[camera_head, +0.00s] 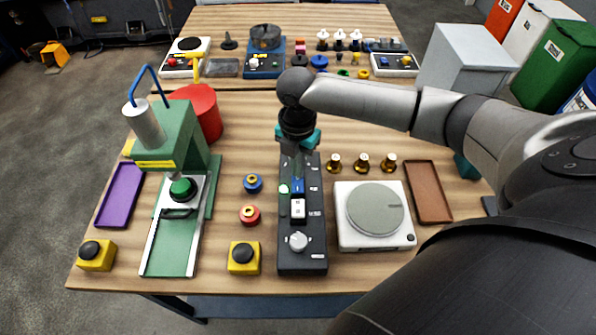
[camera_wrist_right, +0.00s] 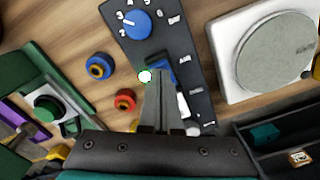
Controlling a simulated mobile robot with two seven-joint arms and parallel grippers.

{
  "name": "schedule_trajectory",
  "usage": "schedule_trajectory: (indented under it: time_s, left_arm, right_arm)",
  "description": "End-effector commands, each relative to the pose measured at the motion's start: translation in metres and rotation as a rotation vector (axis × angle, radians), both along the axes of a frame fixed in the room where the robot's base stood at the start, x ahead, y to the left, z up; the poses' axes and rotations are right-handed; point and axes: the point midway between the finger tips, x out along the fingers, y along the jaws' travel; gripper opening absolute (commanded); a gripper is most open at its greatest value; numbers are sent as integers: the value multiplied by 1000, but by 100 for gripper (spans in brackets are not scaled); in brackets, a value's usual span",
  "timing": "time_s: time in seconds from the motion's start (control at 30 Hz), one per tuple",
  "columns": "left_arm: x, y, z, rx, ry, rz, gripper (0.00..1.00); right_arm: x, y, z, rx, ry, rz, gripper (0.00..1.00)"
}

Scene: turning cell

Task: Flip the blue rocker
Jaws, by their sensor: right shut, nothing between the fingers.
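The blue rocker (camera_head: 298,185) sits on the dark control panel (camera_head: 301,254), above a white rocker (camera_head: 298,208). My right gripper (camera_head: 297,173) is shut and empty, pointing down over the panel. Its fingertips are at the blue rocker and cover part of it. In the right wrist view the closed fingers (camera_wrist_right: 158,84) overlap the near part of the blue rocker (camera_wrist_right: 159,66). I cannot tell whether they touch it. My left gripper is not in view.
A small lit green lamp (camera_head: 284,189) is beside the rocker. A blue knob (camera_wrist_right: 138,24) is at the panel's far end, and a grey knob (camera_head: 298,241) at its near end. A white scale (camera_head: 345,237) stands to the right, a green press (camera_head: 176,146) to the left.

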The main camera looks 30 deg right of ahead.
Motion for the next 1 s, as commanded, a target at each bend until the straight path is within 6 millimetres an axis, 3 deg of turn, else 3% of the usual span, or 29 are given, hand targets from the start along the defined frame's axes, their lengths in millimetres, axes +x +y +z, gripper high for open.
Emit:
schedule_trajectory:
  time_s: [1.0]
  left_arm:
    - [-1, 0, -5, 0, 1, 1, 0]
  right_arm:
    - [-1, 1, -15, 1, 3, 2, 0]
